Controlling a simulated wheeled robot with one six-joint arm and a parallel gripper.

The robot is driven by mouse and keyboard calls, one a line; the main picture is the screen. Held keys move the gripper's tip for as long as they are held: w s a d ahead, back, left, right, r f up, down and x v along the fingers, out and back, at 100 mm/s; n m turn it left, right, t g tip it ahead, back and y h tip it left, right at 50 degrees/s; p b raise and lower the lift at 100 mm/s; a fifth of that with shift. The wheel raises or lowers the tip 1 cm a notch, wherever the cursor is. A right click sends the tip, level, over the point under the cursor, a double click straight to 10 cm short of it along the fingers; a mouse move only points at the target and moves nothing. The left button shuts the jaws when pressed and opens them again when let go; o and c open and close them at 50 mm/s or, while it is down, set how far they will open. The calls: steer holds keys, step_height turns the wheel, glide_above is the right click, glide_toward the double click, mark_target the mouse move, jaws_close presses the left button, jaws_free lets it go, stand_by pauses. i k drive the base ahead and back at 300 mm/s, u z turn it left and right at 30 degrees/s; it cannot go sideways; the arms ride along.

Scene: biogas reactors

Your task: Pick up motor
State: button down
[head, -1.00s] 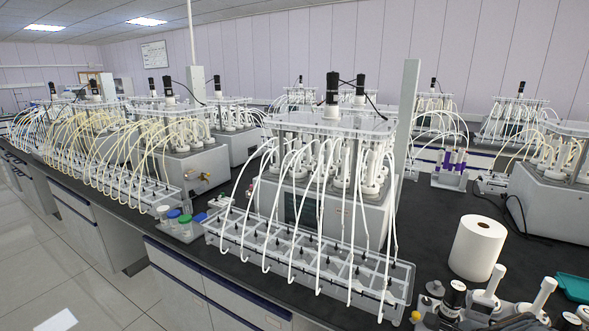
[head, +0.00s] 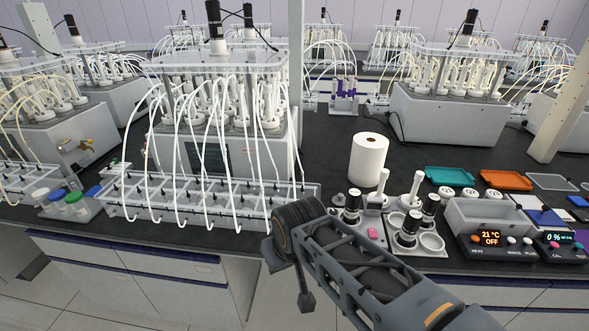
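Several small black motor-like cylinders with pale bands stand on the bench at the right. One (head: 351,206) is at the left of the group, one (head: 430,210) at the right, and one (head: 408,232) in front on a white holder. Larger black motors with cables sit upright on top of the reactors, such as the one on the nearest reactor (head: 215,22). My dark grey arm reaches in from the lower right, left of and in front of the small cylinders. A small dark part hangs below its far end; whether it belongs to my gripper is unclear, and no pair of fingers shows clearly.
A white paper roll (head: 368,160) stands behind the small cylinders. A clear tube rack (head: 200,207) lies to the left. White-handled tools, a teal tray (head: 448,176), an orange tray (head: 506,180) and a heater box (head: 490,240) crowd the right. Black bench is clear behind the roll.

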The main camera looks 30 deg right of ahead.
mark_target(353, 198)
steer(key=u, duration=2.45)
steer(key=k, duration=0.6)
steer(key=z, duration=1.15)
